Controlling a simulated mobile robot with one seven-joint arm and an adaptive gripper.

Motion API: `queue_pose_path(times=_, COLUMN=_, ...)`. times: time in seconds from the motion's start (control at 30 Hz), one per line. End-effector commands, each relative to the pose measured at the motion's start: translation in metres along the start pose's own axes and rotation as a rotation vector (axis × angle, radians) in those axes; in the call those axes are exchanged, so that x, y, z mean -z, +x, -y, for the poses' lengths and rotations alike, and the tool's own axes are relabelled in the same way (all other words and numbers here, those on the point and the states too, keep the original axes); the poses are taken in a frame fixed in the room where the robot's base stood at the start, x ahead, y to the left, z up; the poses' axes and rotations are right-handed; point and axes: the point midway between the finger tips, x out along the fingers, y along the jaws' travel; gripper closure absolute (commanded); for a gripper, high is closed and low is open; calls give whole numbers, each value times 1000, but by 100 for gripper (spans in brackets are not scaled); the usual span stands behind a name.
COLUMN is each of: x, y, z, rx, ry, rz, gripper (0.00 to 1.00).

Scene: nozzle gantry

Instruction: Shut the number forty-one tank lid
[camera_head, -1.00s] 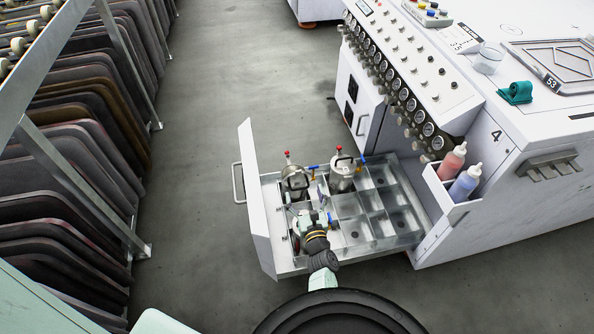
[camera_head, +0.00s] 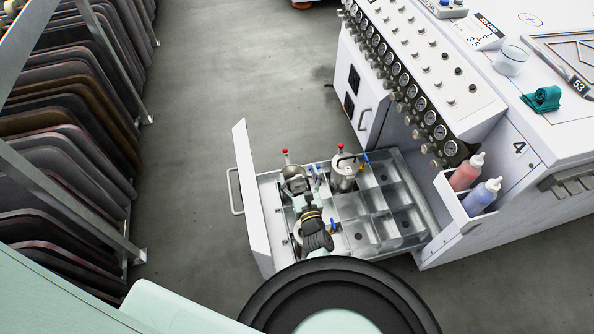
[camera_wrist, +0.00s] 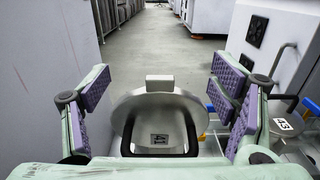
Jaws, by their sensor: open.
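A steel tank lid (camera_wrist: 160,108) with a black handle and a small number plate stands between my fingers in the wrist view. My gripper (camera_wrist: 162,88) is open, a finger on each side of the lid, with no clear contact. In the head view my gripper (camera_head: 306,205) is just in front of the left rear tank (camera_head: 295,181), partly hiding it. The right rear tank (camera_head: 344,174) stands beside it with a black handle on top. A plate reading 43 (camera_wrist: 282,124) shows at right in the wrist view.
The tanks stand in a pulled-out drawer (camera_head: 385,250) with several empty compartments at right. Its tall white front panel (camera_head: 252,200) is close on the left. Red-knobbed valves (camera_head: 285,152) and blue-handled fittings (camera_head: 366,157) rise near the tanks. Floor (camera_head: 200,150) is clear beyond the panel.

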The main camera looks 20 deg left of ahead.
Motion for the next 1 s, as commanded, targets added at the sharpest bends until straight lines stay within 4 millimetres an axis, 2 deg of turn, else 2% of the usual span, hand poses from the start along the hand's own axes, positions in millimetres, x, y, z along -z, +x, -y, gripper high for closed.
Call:
queue_pose_path(times=0.27, x=0, y=0, z=0, rx=0, ry=0, rz=0, gripper=21)
queue_pose_path(times=1.0, x=1, y=0, z=-2, rx=-2, ry=1, rz=-2, gripper=70)
